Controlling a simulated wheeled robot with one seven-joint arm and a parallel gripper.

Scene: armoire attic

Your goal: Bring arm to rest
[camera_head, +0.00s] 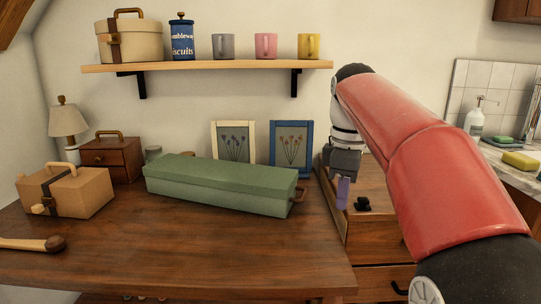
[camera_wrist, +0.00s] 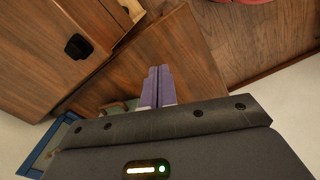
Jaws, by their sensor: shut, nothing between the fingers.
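My gripper (camera_head: 342,193) hangs at the end of my red arm in the head view, pointing down above the wooden drawer unit to the right of the table. Its purple fingers are together with nothing between them. In the wrist view the gripper's fingers (camera_wrist: 157,84) also show shut, against the brown wood of the furniture below. No object is held.
A long green box (camera_head: 220,185) lies on the wooden table (camera_head: 180,245), left of my gripper. A shelf (camera_head: 210,66) with mugs is above. A counter (camera_head: 520,165) stands right.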

